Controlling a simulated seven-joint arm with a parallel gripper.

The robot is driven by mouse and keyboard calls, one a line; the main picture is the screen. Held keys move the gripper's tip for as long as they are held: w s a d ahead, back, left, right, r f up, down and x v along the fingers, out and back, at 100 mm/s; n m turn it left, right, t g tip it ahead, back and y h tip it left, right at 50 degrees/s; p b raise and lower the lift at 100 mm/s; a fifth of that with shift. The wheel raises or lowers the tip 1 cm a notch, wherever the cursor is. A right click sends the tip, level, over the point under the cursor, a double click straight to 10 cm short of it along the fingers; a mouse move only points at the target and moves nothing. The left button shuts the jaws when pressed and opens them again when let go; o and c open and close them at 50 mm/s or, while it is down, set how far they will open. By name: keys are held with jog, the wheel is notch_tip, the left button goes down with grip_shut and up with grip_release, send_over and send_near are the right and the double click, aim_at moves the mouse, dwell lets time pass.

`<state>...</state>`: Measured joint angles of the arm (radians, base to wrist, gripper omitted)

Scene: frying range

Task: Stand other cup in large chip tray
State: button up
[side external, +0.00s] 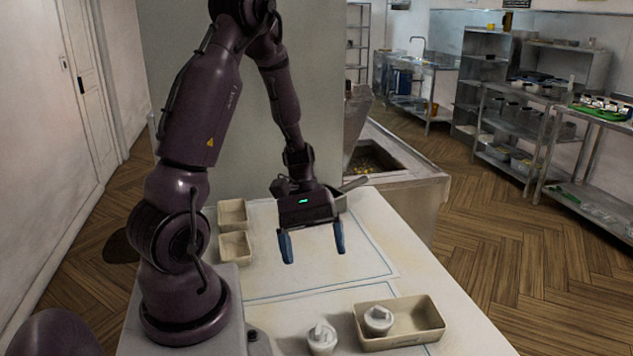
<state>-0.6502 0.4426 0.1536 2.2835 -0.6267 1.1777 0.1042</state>
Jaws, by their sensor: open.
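A white cup (322,338) stands on the table at the front, just left of the large chip tray. Something pale sticks up from its top. The large chip tray (432,327) is a beige rectangular tray at the front right of the table. A second, similar white cup (378,320) stands in the left part of this tray. My gripper (313,257) points down over the middle of the table, behind both cups and well apart from them. Its two blue fingers are spread wide with nothing between them.
Two small beige trays (233,213) (235,247) sit along the table's left side, near my arm. A fryer (375,160) adjoins the table's far end. A blue-lined sheet (310,277) covers the clear middle of the table. Metal shelves stand far off at right.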

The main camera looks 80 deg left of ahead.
jog(key=d+r+m+y, duration=0.5)
jog(key=r+m, duration=0.3)
jog(key=r, duration=0.2)
jog(key=shift+w+d+r+t+y, duration=0.15)
jog(key=shift+w+t+y, duration=0.2)
jog(key=shift+y, duration=0.25)
jog(key=d+r+m+t+y, duration=0.1)
jog(key=r+m, duration=0.1)
jog(key=s+d+r+m+t+y, duration=0.1)
jog(key=r+t, duration=0.1)
jog(key=r, duration=0.1)
jog(key=s+d+r+m+t+y, duration=0.1)
jog(key=r+m+t, duration=0.1)
jog(key=r, duration=0.1)
jog(key=shift+d+m, duration=0.3)
